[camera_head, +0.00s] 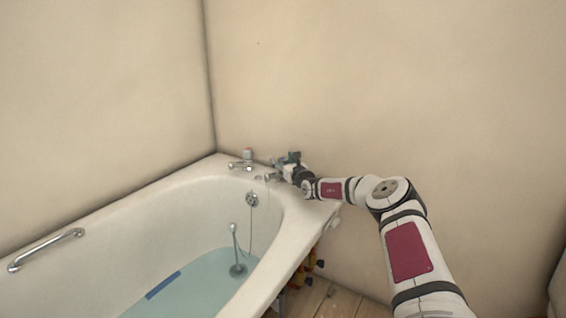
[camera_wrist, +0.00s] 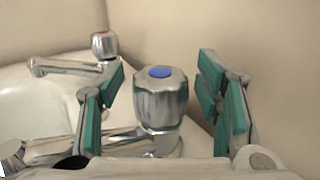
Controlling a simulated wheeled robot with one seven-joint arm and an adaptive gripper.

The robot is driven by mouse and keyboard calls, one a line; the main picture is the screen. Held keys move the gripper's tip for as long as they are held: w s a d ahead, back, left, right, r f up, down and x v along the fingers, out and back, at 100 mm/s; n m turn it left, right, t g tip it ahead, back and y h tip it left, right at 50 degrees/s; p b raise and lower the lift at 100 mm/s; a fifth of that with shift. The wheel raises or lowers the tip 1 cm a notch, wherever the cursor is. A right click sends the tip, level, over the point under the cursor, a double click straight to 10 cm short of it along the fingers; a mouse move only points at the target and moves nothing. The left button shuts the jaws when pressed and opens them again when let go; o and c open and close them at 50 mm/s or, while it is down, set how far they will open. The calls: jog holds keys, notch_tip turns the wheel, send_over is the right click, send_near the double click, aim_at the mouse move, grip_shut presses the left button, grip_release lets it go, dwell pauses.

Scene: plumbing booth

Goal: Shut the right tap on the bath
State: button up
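The right tap (camera_wrist: 160,98) has a chrome ribbed handle with a blue top. In the wrist view it stands upright between the two green-padded fingers of my gripper (camera_wrist: 165,100). The fingers are open, with a visible gap on the right side and a smaller gap on the left. The tap's spout runs to the left behind the left finger. In the head view my gripper (camera_head: 287,163) is over the bath's right rear corner and hides most of this tap. The left tap (camera_wrist: 103,45), with a red top, is behind and to the left; it also shows in the head view (camera_head: 246,160).
The white bath (camera_head: 110,222) holds bluish water (camera_head: 195,285) with a blue strip at its edge. A plug (camera_head: 237,269) on a chain and a grab handle (camera_head: 45,250) show. Walls rise close behind the taps. Wooden floor (camera_head: 340,302) lies to the right.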

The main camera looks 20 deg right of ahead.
jog(key=c, duration=1)
jog(key=shift+o, duration=0.2)
jog(key=shift+r+p, duration=0.2)
jog(key=shift+p, duration=0.6)
jog(key=h+p, duration=0.1)
jog(key=p, duration=0.2)
jog(key=shift+w+a+m, duration=0.1)
jog(key=shift+m, duration=0.3)
jog(key=m+h+p, duration=0.1)
jog(key=h+p, duration=0.1)
jog(key=p, duration=0.2)
jog(key=shift+h+p, duration=0.3)
jog(key=shift+f+m+h+p, duration=0.1)
jog(key=shift+m+h+p, duration=0.5)
jog(key=shift+p, duration=0.15)
jog(key=shift+f, duration=0.1)
jog(key=o, duration=1.2)
